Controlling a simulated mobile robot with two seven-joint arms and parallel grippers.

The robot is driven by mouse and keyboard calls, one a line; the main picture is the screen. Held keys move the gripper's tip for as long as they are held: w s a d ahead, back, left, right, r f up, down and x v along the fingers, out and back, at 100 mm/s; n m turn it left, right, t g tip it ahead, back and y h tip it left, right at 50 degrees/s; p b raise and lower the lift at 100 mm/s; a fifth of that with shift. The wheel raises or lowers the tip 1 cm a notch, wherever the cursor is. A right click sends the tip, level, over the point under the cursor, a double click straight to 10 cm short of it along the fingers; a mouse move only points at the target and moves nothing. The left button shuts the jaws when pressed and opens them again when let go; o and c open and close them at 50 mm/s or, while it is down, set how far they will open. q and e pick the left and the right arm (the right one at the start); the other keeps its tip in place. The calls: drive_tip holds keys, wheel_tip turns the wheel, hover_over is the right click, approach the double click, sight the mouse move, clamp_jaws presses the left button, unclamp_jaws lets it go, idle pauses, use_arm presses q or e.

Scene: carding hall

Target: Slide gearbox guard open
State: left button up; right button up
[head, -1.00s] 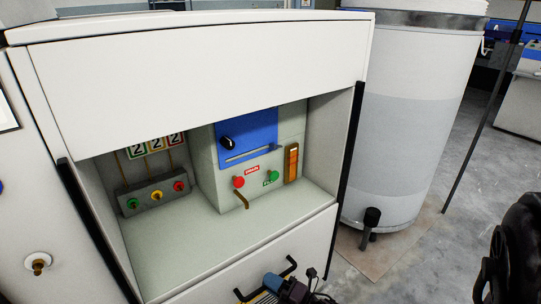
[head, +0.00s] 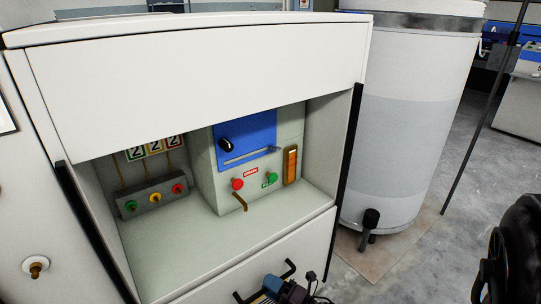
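A white cabinet has an open recess that shows a grey gearbox-like box (head: 262,190) with a blue plate. Below the recess is a white front panel (head: 262,262) between two black side rails, which I take for the guard. A black bar handle (head: 291,265) is on it, cut off by the bottom edge. My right gripper (head: 272,291) is at the middle of this handle, low in the picture. Its fingers are small and partly hidden, so I cannot tell whether it is shut on the handle. My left gripper is not in view.
A control block (head: 153,197) with green, yellow and red buttons stands in the recess's left side. A large pale drum (head: 405,130) stands right of the cabinet. A thin dark pole (head: 484,120) rises beyond it.

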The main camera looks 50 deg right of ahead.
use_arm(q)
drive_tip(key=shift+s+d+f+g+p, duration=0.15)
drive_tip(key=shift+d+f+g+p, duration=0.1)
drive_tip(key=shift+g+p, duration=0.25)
use_arm(e)
drive_tip(key=v, duration=1)
drive_tip(key=shift+s, duration=0.35)
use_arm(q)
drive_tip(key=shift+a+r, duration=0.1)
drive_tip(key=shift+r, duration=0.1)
use_arm(e)
drive_tip(key=shift+d, duration=0.1)
